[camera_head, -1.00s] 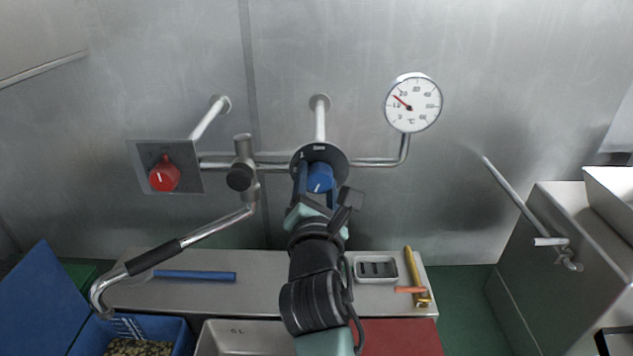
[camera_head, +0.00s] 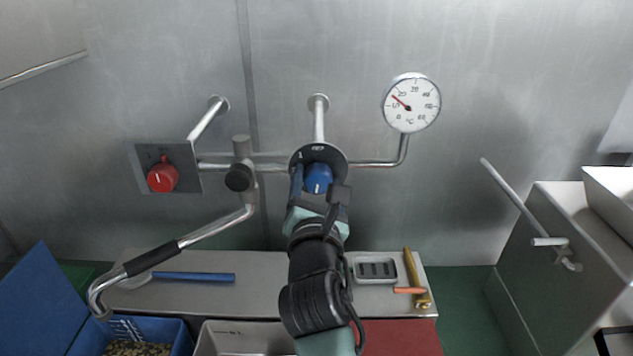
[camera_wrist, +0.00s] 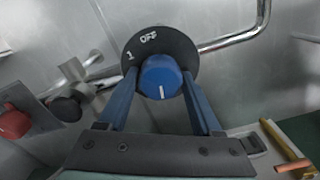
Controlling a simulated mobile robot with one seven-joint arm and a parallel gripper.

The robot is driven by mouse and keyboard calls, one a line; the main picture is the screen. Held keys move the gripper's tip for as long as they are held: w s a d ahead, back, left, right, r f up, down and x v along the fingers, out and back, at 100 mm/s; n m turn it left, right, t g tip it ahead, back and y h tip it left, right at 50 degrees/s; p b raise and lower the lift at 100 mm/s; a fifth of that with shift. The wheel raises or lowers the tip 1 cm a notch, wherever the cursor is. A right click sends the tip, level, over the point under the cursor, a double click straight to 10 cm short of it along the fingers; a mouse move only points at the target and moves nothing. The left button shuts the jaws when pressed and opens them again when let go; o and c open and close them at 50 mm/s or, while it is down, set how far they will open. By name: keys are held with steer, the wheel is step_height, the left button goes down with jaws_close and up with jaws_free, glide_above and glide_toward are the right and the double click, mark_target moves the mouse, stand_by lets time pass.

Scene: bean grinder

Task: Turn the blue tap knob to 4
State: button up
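The blue tap knob (camera_head: 319,177) sits on a round dark dial plate (camera_head: 338,155) on the wall pipe. In the wrist view the knob (camera_wrist: 161,76) faces me, with its white mark at the lower side. "OFF" is readable at the top of the plate and "1" at its upper left; a 4 is not visible. My gripper (camera_wrist: 160,80) has its two blue fingers on either side of the knob, apparently with narrow gaps. In the head view my gripper (camera_head: 316,185) reaches up to the knob from below, and its right finger is mostly hidden.
A red knob (camera_head: 163,178) on a grey panel and a black valve knob (camera_head: 239,178) are to the left. A temperature gauge (camera_head: 411,104) is at the upper right. A swivel spout (camera_head: 215,228) extends to the lower left. The metal shelf (camera_head: 260,270) below holds tools.

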steer(key=shift+o, duration=1.2)
steer(key=s+b, duration=0.5)
steer(key=s, duration=0.8)
